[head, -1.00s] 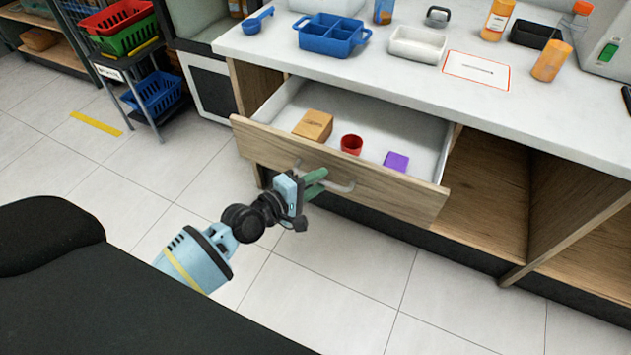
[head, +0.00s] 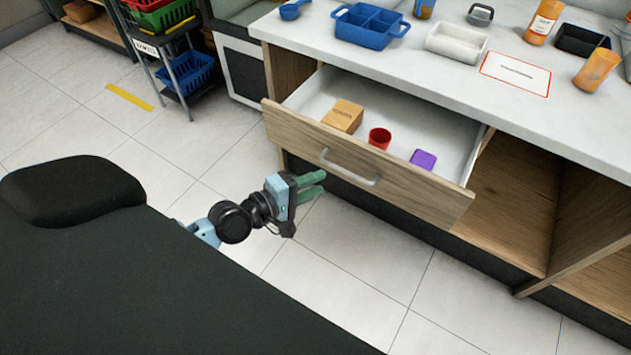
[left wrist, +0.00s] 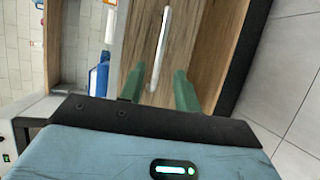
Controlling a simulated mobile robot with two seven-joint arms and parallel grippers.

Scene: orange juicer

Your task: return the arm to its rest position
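My left gripper (head: 318,184) is in front of and below the open drawer (head: 285,128), clear of its handle (head: 350,168). Its two green fingers are apart with nothing between them. In the left wrist view the fingers (left wrist: 158,88) point at the wooden drawer front (left wrist: 195,40), and the pale handle (left wrist: 161,48) stands ahead of them, apart. The drawer is pulled out and holds a small wooden box (head: 343,116), a red cup (head: 380,138) and a purple block (head: 423,159). My right gripper does not show.
The white counter (head: 420,75) above holds a blue divided tray (head: 368,27), a white tray (head: 457,42), a red-edged card (head: 515,73) and orange bottles (head: 597,67). A rack of baskets (head: 185,75) stands at the back left. The tiled floor (head: 345,260) in front is clear.

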